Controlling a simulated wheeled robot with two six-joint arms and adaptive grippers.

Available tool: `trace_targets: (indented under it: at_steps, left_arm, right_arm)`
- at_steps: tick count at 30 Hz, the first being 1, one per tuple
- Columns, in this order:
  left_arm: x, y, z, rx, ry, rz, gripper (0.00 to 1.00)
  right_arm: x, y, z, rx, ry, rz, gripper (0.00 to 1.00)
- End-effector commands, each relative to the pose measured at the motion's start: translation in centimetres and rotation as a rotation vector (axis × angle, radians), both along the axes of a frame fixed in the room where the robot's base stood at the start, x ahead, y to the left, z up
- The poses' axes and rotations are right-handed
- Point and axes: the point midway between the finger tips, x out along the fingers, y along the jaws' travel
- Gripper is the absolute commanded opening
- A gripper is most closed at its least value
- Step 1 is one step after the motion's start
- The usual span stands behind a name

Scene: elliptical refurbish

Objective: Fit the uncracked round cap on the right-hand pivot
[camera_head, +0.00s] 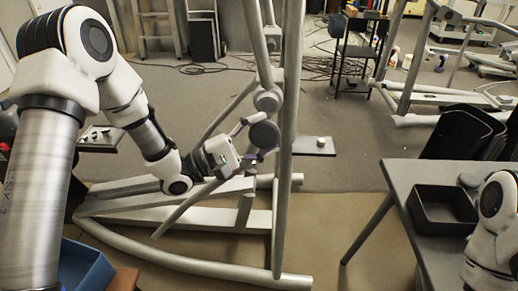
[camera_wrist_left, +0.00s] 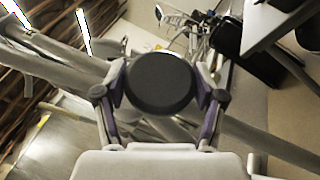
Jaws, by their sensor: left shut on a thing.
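My left gripper (camera_head: 256,139) is shut on a dark round cap (camera_head: 264,135) beside the grey frame of the elliptical machine (camera_head: 284,190). In the left wrist view the cap (camera_wrist_left: 160,83) sits between the two purple-lined fingers, its flat dark face showing no visible crack. A lighter grey round part (camera_head: 267,100) on the machine shows just above the held cap in the head view. I cannot tell whether the cap touches the machine. Part of my right arm shows at the lower right, with its gripper out of view.
A dark open tray (camera_head: 442,207) stands on the grey table (camera_head: 407,178) at the right, with a dark round item (camera_head: 468,181) beside it. A blue bin (camera_head: 86,270) is at the lower left. The machine's upright and base rails crowd the left gripper.

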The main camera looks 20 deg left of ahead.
Motion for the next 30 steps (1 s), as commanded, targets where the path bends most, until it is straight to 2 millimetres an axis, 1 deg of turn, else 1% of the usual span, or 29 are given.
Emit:
trace_targets:
  at_steps: [1,4,6,9,21,25,30]
  left_arm:
    - [0.2,-0.3,-0.2,0.019,-0.080,0.013,0.42]
    - [0.3,-0.5,1.4,0.045,-0.180,0.039,0.42]
    - [0.4,-0.5,2.0,0.052,-0.206,0.048,0.42]
    - [0.8,-0.4,2.3,0.054,-0.210,0.051,0.42]
    - [4.1,0.6,2.1,0.054,-0.205,0.049,0.42]
    - [4.7,0.8,2.2,0.054,-0.205,0.048,0.42]
    - [4.9,0.8,2.2,0.053,-0.204,0.048,0.42]
  right_arm:
    - [0.0,0.0,-2.0,0.000,0.001,0.000,0.31]
    - [0.0,0.0,-2.8,0.000,0.001,0.000,0.31]
    - [0.0,0.0,-2.7,0.000,0.001,0.000,0.31]
    - [0.0,0.0,-2.5,0.000,0.000,0.000,0.31]
    - [0.0,0.0,-3.1,0.000,0.000,0.000,0.31]
    - [0.0,0.0,-3.2,0.000,0.000,0.000,0.31]
    - [0.0,0.0,-3.2,0.000,0.000,0.000,0.31]
